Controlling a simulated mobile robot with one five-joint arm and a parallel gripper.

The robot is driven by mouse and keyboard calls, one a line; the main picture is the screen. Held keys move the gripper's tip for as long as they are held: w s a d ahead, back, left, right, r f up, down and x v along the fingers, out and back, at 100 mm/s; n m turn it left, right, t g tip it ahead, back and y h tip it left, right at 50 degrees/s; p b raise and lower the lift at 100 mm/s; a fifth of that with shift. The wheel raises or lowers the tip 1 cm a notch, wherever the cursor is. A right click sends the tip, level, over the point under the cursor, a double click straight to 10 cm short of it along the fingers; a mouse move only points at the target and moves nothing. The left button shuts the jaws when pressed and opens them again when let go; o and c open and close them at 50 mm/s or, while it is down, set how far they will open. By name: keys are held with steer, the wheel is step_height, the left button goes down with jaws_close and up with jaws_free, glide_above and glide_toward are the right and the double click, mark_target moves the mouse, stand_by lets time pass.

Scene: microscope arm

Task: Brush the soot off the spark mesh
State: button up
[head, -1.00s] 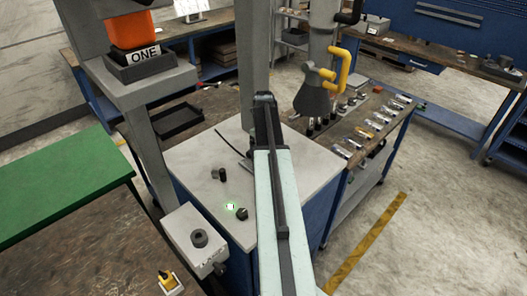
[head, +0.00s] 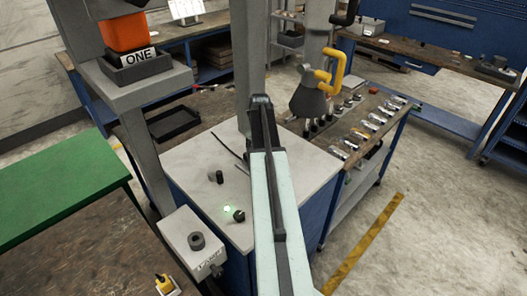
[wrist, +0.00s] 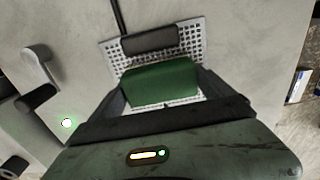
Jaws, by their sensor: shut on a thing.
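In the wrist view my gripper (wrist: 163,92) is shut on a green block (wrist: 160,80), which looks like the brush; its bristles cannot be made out. Beyond and partly under the green block lies a pale perforated plate, the spark mesh (wrist: 193,38). A dark grey strip (wrist: 150,40) lies across the mesh's far part; I cannot tell whether it is soot or a solid piece. The near part of the mesh is hidden by the block and jaws. I cannot tell whether the block touches the mesh. In the head view my arm hides the mesh and gripper.
The pale bench top (head: 185,157) carries dark knobs (head: 239,216) and a green light (head: 228,209), left of my arm. A grey post stands behind my arm. A yellow-handled machine (head: 312,97) and a rack of small parts (head: 365,132) are right. A grey box (head: 188,243) is front left.

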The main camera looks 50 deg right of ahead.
steer(key=shift+a, duration=0.2)
steer(key=shift+w+a, duration=0.1)
steer(key=shift+a, duration=1.1)
steer(key=shift+d, duration=0.15)
steer(key=shift+d, duration=1.15)
steer(key=shift+d, duration=1.35)
steer(key=shift+a, duration=0.15)
